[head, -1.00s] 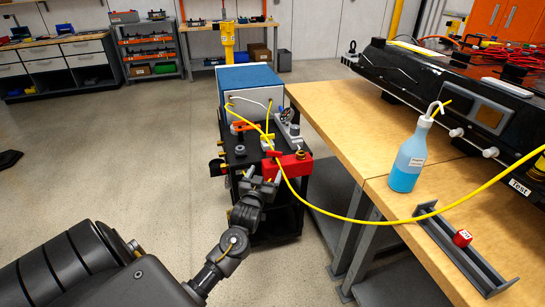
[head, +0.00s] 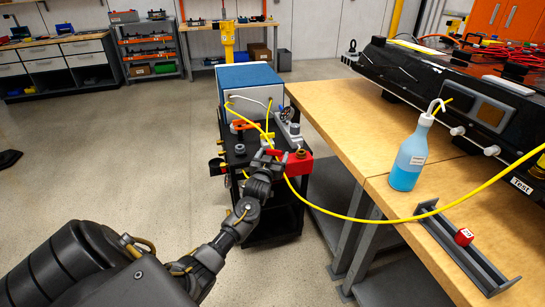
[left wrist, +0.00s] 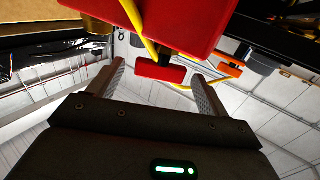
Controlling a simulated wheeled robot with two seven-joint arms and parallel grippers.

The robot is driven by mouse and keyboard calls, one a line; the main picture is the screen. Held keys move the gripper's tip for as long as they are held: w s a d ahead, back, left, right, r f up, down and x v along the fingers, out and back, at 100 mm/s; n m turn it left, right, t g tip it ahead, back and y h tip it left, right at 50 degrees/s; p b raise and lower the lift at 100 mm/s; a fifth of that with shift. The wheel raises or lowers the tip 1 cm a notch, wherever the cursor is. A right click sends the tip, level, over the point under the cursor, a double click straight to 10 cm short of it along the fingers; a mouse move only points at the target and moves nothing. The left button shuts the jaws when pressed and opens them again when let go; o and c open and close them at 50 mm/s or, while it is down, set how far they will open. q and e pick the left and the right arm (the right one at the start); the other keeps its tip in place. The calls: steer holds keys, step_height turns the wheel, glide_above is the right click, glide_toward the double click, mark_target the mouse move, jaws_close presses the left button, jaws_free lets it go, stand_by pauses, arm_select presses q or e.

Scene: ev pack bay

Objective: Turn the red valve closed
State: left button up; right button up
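The red valve has a red block body (head: 298,164) on the dark cart, with a small red handle (head: 273,153) at its left. In the left wrist view the red body (left wrist: 165,18) fills the top middle, and the red handle (left wrist: 160,71) shows below it. My left gripper (head: 265,163) is at the valve's left front and covers part of it in the head view. In the left wrist view its two fingers (left wrist: 158,78) stand apart on either side of the handle, with gaps showing. My right gripper is in neither view.
A yellow cable (head: 345,218) hangs across the valve and runs right over the bench (head: 335,112). Other fittings, including an orange handle (head: 243,125), sit on the cart behind. A blue bottle (head: 408,160) stands on the bench. Floor at left is clear.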

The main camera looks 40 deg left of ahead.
arm_select(q)
steer(key=c, duration=1)
steer(key=shift+o, duration=0.2)
